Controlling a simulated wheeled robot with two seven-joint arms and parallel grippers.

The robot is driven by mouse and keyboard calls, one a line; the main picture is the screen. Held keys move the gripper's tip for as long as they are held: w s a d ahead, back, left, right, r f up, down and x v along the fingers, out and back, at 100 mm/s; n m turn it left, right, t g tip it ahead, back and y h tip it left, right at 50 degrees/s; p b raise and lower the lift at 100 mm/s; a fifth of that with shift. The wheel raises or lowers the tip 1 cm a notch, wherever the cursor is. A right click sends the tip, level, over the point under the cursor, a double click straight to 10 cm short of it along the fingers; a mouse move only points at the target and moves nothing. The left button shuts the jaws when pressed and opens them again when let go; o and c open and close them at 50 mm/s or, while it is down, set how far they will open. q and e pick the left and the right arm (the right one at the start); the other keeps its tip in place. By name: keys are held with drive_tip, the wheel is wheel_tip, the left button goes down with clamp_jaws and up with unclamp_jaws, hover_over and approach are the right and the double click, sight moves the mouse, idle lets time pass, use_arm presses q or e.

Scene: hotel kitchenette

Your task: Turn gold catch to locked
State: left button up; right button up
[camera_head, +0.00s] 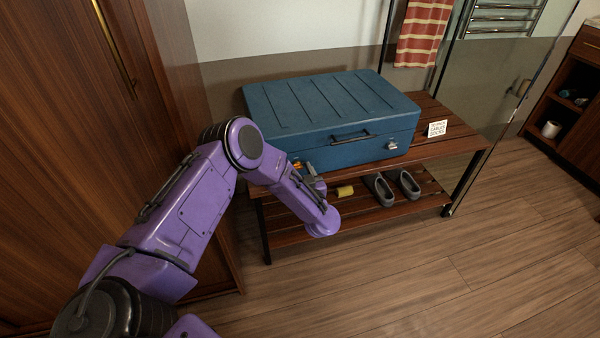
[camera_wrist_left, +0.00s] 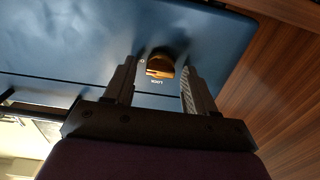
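A blue suitcase (camera_head: 330,108) lies closed on a slatted wooden bench, its handle and a silver catch (camera_head: 391,146) on the front face. The gold catch (camera_wrist_left: 160,66) shows in the left wrist view on the blue face, with the word LOCK printed beside it. In the head view only a small orange-gold bit of it (camera_head: 297,164) shows by my gripper. My left gripper (camera_wrist_left: 158,82) is open, with one finger on each side of the gold catch. Whether the fingers touch it I cannot tell. My right gripper is not in view.
The bench (camera_head: 452,140) has a lower shelf with grey slippers (camera_head: 380,188) and a yellow item (camera_head: 345,191). A small white sign (camera_head: 437,128) stands right of the suitcase. A wooden wardrobe (camera_head: 60,120) stands at left. The floor in front is clear.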

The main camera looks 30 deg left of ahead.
use_arm(q)
drive_tip(key=c, duration=0.8)
drive_tip(key=shift+n, duration=0.3)
drive_tip(key=n, duration=0.8)
drive_tip(key=shift+f+n+b, duration=0.1)
drive_tip(key=shift+n+b, duration=0.2)
drive_tip(key=shift+n, duration=0.1)
drive_tip(key=n+b, duration=0.1)
drive_tip(key=n, duration=0.3)
drive_tip(key=shift+n, duration=0.3)
drive_tip(key=shift+s+n+b, duration=0.1)
drive_tip(key=shift+n+b, duration=0.3)
drive_tip(key=shift+n, duration=1.5)
